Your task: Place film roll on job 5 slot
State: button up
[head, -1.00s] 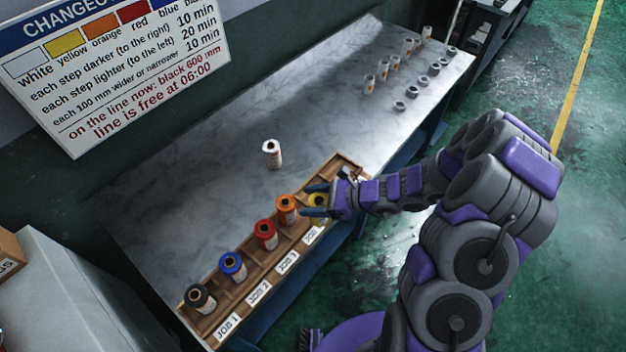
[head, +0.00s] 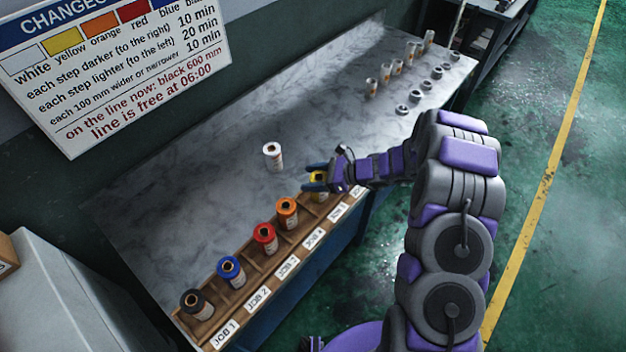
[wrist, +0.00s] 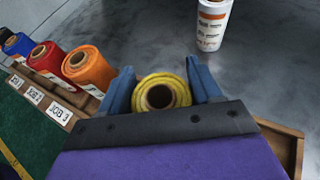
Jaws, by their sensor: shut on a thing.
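A yellow film roll (head: 319,184) is between the fingers of my gripper (head: 316,178), which is shut on it. In the wrist view the yellow roll (wrist: 162,94) shows its open core, with a blue finger on each side. The wooden rack (head: 243,291) has a row of slots with job labels. The JOB 5 label (head: 338,212) is small, just below the yellow roll in the picture. Black (head: 198,304), blue (head: 231,270), red (head: 265,238) and orange (head: 287,212) rolls stand in the rack. I cannot tell whether the yellow roll touches the rack.
A white roll (head: 273,156) stands on the grey table (head: 200,170) behind the rack. Several small rolls and rings (head: 400,75) stand at the table's far end. A changeover sign (head: 120,75) hangs on the wall. The table's middle is mostly clear.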

jog(key=shift+f, duration=0.35)
jog(key=shift+r, duration=0.1)
jog(key=o, duration=1.2)
jog(key=shift+d, duration=0.1)
